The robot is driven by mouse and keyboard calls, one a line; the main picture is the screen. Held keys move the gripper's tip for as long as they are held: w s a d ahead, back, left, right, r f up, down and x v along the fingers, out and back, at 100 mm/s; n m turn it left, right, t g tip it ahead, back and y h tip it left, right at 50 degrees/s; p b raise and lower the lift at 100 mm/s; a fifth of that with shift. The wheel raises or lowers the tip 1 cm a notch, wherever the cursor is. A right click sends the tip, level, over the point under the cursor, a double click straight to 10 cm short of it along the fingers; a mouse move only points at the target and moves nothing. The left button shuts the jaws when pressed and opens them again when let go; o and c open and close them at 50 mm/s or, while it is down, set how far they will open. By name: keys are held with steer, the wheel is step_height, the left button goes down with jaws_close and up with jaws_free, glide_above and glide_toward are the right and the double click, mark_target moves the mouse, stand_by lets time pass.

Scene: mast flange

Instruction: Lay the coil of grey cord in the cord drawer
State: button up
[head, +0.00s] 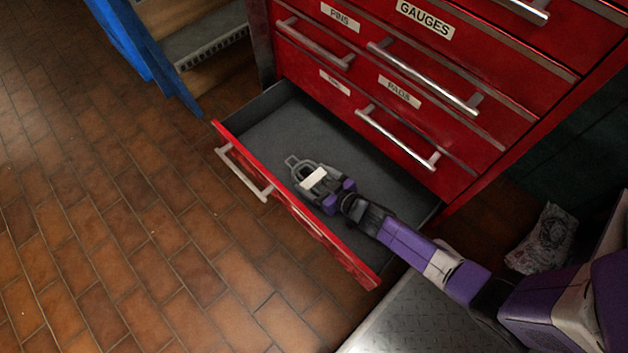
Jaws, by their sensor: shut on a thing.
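A red drawer (225,128) with a dark grey floor is pulled out at the bottom of a red cabinet; its label does not show. My gripper (300,168) is over the inside of this open drawer, close to its front wall. It is shut on a small grey looped thing (292,160), which looks like the coil of grey cord and pokes out past the fingers. The hand hides much of it. I cannot tell whether it touches the drawer floor. The rest of the drawer floor that I see is bare.
Shut drawers of the red cabinet (500,110), labelled PINS, GAUGES and PADS, rise behind the open one, with protruding metal handles. A blue-framed step (150,55) stands at the upper left. A crumpled bag (545,238) lies at the right. The tiled floor at left is clear.

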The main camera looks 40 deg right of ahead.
steer(key=shift+f, duration=0.1)
steer(key=o, duration=1.4)
steer(key=shift+o, duration=0.2)
steer(key=shift+r, duration=0.2)
steer(key=shift+s+r, duration=0.15)
steer(key=shift+s, duration=0.05)
steer(key=p+v, duration=0.5)
steer(key=v, duration=0.6)
steer(key=shift+s+r, duration=0.1)
steer(key=shift+s, duration=0.15)
